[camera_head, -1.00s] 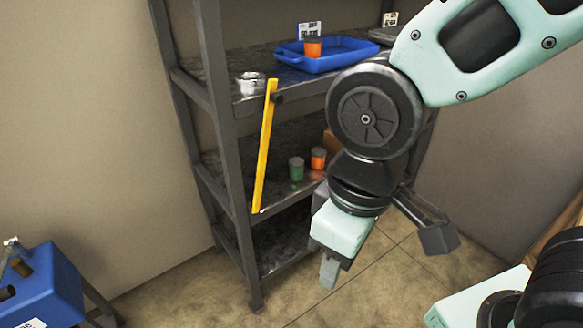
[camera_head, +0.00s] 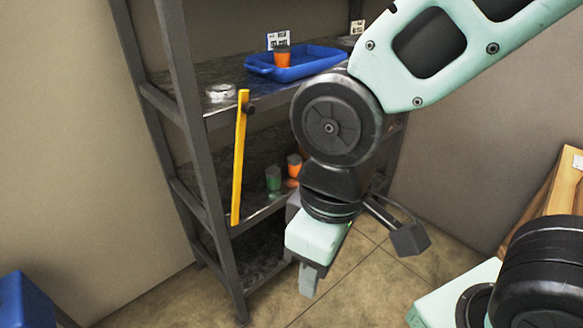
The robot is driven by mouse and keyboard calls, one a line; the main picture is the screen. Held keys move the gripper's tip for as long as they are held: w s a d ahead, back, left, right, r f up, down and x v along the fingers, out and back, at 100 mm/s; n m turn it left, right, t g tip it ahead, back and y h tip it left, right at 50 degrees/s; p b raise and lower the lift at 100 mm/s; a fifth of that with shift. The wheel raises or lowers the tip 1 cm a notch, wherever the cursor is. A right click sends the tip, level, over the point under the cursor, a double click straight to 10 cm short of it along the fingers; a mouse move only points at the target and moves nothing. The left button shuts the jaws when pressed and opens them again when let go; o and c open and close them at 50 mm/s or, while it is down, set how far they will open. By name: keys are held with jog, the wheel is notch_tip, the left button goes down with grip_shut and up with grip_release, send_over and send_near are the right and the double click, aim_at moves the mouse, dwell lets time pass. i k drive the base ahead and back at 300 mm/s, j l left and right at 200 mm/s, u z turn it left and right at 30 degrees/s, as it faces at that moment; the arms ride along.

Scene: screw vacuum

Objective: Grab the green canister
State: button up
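The green canister (camera_head: 273,178) stands upright on the middle shelf of the dark metal rack, near that shelf's front edge. An orange canister (camera_head: 294,165) stands just right of and behind it. My gripper (camera_head: 308,283) hangs in front of the rack, pointing down, lower than and to the right of the green canister in the picture and apart from it. Its finger part shows only from one side, so whether it is open or shut cannot be made out. Nothing is seen held in it.
A yellow bar (camera_head: 240,158) hangs upright at the rack's front, left of the green canister. The top shelf (camera_head: 190,80) bears a blue tray (camera_head: 312,69) with an orange canister (camera_head: 282,57). A blue object (camera_head: 25,302) is at lower left. Floor (camera_head: 370,290) is clear in front.

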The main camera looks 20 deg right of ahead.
aim_at(273, 174)
jog(key=i+l+z, duration=0.25)
jog(key=i, duration=0.15)
jog(key=i+z, duration=0.2)
jog(key=i, duration=0.25)
